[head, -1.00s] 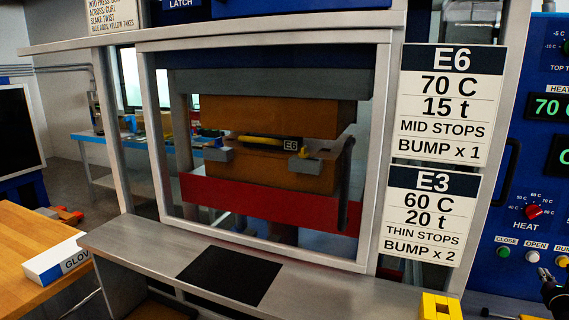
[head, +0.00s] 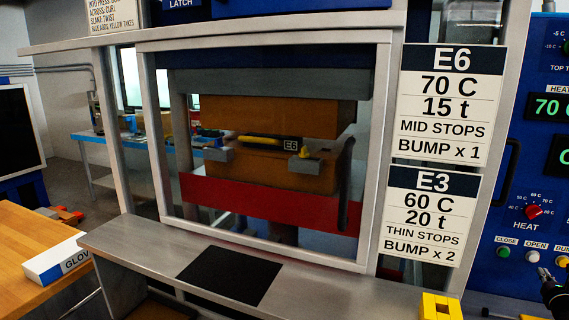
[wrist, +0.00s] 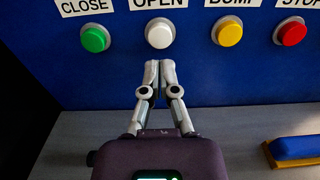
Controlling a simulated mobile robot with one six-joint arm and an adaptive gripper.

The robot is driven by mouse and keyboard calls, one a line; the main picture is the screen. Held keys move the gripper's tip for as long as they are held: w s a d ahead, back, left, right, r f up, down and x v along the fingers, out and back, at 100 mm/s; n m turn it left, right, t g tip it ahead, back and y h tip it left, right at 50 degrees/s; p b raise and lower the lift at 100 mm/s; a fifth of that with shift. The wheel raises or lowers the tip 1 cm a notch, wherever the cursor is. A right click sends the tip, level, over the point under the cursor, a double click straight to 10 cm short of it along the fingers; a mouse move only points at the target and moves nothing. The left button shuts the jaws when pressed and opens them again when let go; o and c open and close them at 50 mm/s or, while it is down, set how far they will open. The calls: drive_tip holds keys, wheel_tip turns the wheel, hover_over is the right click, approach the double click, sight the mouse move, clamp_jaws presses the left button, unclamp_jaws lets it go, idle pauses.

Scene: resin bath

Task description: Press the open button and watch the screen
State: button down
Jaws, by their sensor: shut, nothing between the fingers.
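The white open button (wrist: 159,35) sits on the blue panel under its OPEN label in the wrist view. It also shows at the right in the head view (head: 532,256). My gripper (wrist: 159,64) is shut and empty, its fingertips just below the open button in the picture. I cannot tell whether they touch it. In the head view my gripper (head: 543,271) shows at the right edge beside the button. The screen (head: 551,107) on the blue panel is cut off by the right edge and reads 70.
A green close button (wrist: 95,39) is left of the open button; a yellow bump button (wrist: 228,31) and a red stop button (wrist: 290,32) are right. A blue-topped block (wrist: 295,148) lies on the grey ledge. The press window (head: 262,240) shows an E6 mould inside.

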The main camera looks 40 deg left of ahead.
sight(534, 259)
drive_tip(key=shift+w+a, duration=0.1)
drive_tip(key=shift+w, duration=0.15)
idle(0.4)
drive_tip(key=shift+x, duration=2.1)
drive_tip(key=shift+w+a, duration=0.15)
drive_tip(key=shift+w, duration=0.35)
drive_tip(key=shift+s, duration=0.15)
drive_tip(key=shift+v, duration=2.75)
idle(1.8)
